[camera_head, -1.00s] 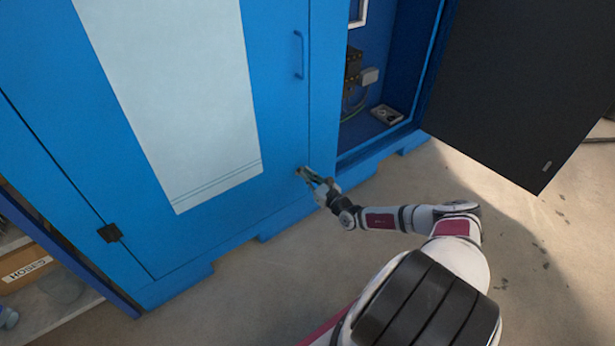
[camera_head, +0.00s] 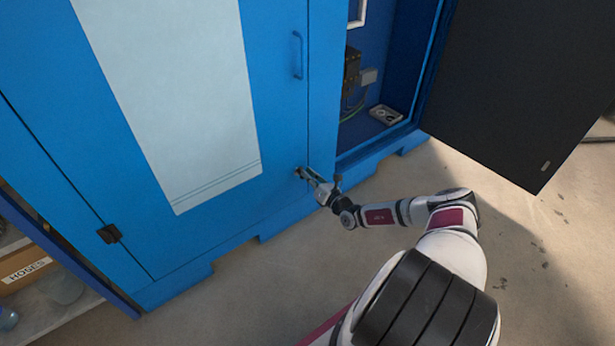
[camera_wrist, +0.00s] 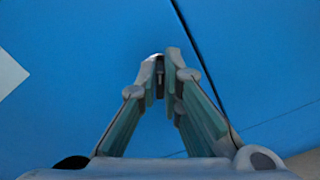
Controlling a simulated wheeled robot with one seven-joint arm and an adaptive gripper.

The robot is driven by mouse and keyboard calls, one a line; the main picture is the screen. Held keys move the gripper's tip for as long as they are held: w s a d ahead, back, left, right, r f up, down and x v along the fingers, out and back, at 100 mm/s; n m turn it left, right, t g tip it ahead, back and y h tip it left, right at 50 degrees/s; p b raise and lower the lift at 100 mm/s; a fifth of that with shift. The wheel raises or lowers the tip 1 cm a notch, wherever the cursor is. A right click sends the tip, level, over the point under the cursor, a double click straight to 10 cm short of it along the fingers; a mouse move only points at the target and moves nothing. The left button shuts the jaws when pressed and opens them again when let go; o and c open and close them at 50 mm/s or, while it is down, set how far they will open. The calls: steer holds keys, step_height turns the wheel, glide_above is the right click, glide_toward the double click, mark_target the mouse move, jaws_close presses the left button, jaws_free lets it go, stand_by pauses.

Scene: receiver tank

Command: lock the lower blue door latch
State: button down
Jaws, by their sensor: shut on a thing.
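The blue door (camera_head: 272,95) is flush in its frame, with a white panel on its face. The lower latch (camera_head: 299,171) is a small metallic piece near the door's lower right edge, mostly hidden by my fingertips. My gripper (camera_head: 306,174) is at the latch, its fingers shut on it. In the wrist view the fingertips (camera_wrist: 160,70) close around the small grey latch (camera_wrist: 158,66), just left of the dark door seam. The latch's exact angle is hard to tell.
A blue handle (camera_head: 298,55) is higher on the door. To the right is an open compartment with a dark open door (camera_head: 525,80). A shelf with a box labelled HOSES (camera_head: 25,270) is at lower left. Floor in front is clear.

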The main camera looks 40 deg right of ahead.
steer(key=m, duration=0.2)
steer(key=m+b, duration=0.1)
steer(key=m, duration=0.3)
steer(key=shift+d+f+m+b, duration=0.25)
steer(key=shift+f+m+b, duration=0.05)
steer(key=shift+f+b, duration=0.1)
steer(key=m+b, duration=0.1)
steer(key=m, duration=0.4)
steer(key=shift+f+b, duration=0.2)
steer(key=shift+b, duration=0.2)
steer(key=shift+m, duration=0.3)
steer(key=c, duration=1.7)
jaws_free()
steer(key=shift+s+d, duration=0.1)
steer(key=shift+s, duration=0.05)
steer(key=s, duration=1.1)
steer(key=shift+s+d, duration=0.15)
steer(key=shift+s, duration=0.2)
